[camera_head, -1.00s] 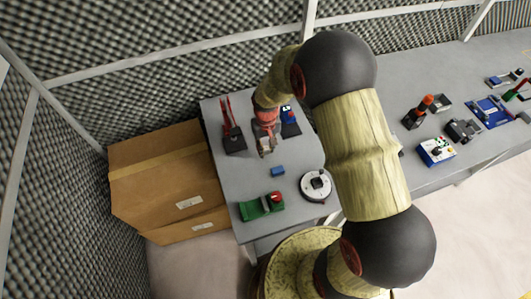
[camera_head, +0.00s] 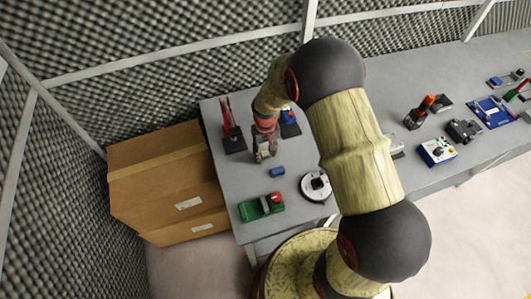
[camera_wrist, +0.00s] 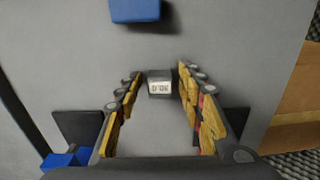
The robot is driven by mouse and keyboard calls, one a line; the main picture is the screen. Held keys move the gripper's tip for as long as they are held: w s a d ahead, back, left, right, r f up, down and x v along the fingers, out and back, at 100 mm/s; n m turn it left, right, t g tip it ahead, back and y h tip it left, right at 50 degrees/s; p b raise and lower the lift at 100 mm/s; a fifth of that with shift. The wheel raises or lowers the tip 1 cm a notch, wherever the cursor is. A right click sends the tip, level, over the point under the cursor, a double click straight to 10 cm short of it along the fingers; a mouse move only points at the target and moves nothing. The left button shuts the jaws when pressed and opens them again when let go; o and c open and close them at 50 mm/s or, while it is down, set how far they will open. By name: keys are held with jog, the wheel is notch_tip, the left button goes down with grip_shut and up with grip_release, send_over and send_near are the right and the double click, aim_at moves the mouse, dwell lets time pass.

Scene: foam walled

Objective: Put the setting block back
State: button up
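A small dark grey block with a pale lettered label (camera_wrist: 159,86) shows between my fingertips in the wrist view; I take it to be the setting block. My gripper (camera_head: 265,155) points down over the left part of the table. In the wrist view its fingers (camera_wrist: 160,72) are spread on either side of the block, with a narrow gap visible at the right. Whether the block touches the table is unclear. A plain blue block (camera_head: 277,171) lies on the table just beyond the fingertips; it also shows at the top of the wrist view (camera_wrist: 135,10).
A red upright tool on a black base (camera_head: 234,142) stands left of my gripper, and a blue device on a dark base (camera_head: 290,124) right of it. A green device (camera_head: 262,207) and round white dial (camera_head: 316,186) are nearer. Cardboard boxes (camera_head: 160,175) adjoin the table's left edge.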

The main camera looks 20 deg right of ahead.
notch_tip(320, 180, up, 12)
jog(key=p, duration=0.2)
notch_tip(320, 180, up, 12)
jog(key=f+t, duration=0.1)
send_over(265, 154)
jog(key=s, duration=0.3)
jog(key=s+r+t, duration=0.4)
jog(key=s+r, duration=1.2)
jog(key=s, duration=0.4)
jog(key=shift+d+r+t, duration=0.15)
jog(key=shift+r+t, duration=0.15)
